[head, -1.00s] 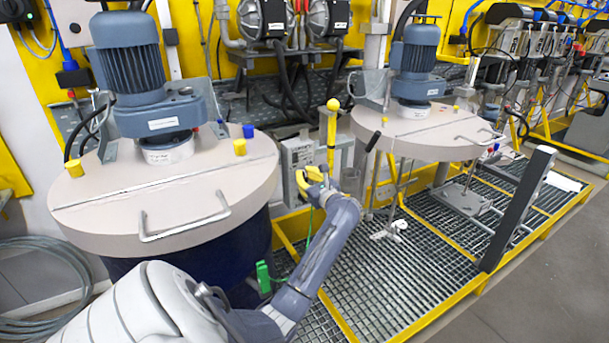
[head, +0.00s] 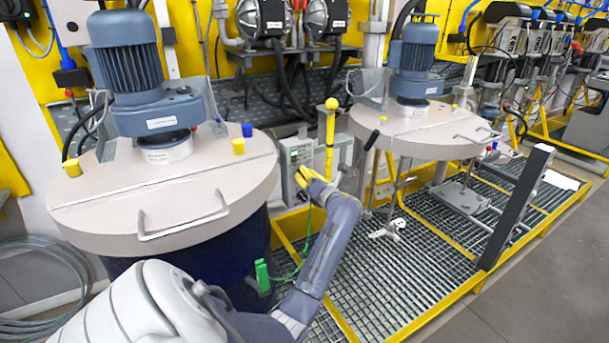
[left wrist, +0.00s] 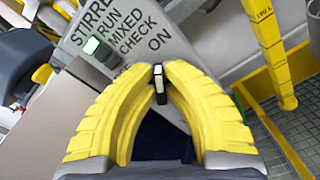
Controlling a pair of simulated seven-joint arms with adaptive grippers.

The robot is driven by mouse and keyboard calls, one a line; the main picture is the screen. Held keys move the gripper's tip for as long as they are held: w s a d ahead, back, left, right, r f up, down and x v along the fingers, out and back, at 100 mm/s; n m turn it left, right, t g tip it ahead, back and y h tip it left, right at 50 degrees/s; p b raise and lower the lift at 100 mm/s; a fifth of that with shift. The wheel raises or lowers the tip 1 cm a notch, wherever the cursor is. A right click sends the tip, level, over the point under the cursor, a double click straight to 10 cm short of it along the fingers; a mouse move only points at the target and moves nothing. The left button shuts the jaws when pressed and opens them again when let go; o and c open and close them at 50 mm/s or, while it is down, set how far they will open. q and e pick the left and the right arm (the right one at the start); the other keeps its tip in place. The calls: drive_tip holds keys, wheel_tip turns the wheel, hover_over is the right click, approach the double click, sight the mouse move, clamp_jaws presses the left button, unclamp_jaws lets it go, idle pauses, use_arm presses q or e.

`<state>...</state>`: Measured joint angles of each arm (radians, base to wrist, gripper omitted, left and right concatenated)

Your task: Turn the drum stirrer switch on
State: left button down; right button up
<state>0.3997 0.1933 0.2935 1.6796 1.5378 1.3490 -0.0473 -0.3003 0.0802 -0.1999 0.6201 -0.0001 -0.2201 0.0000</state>
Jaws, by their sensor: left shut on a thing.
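The control box (head: 297,152) stands between the two drums, behind my left gripper. Its grey panel (left wrist: 160,28) fills the upper left wrist view, tilted, with printed words such as "RUN", "MIXED", "CHECK" and "ON". A small green lit indicator (left wrist: 91,45) shows on it. A small black switch lever with a pale tip (left wrist: 160,82) sits between the yellow fingertips of my left gripper (left wrist: 160,76), which also shows in the head view (head: 308,177). The fingertips are closed on the lever. The lever's base is partly hidden by the fingers. My right gripper is not in view.
A large lidded drum (head: 165,195) with a motor stands close on the left; a second lid with motor (head: 425,130) is at the right. A yellow post (head: 331,135) rises just right of the box. Metal grating (head: 400,270) lies below. A green clip (head: 262,275) hangs near my arm.

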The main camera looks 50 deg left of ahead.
use_arm(q)
drive_tip(key=shift+m, duration=0.5)
drive_tip(key=c, duration=1.5)
unclamp_jaws()
drive_tip(key=shift+o, duration=0.2)
drive_tip(key=s+d, duration=0.2)
drive_tip(key=d, duration=0.9)
drive_tip(key=shift+s+d, duration=0.15)
drive_tip(key=shift+d, duration=0.2)
drive_tip(key=shift+r, duration=0.1)
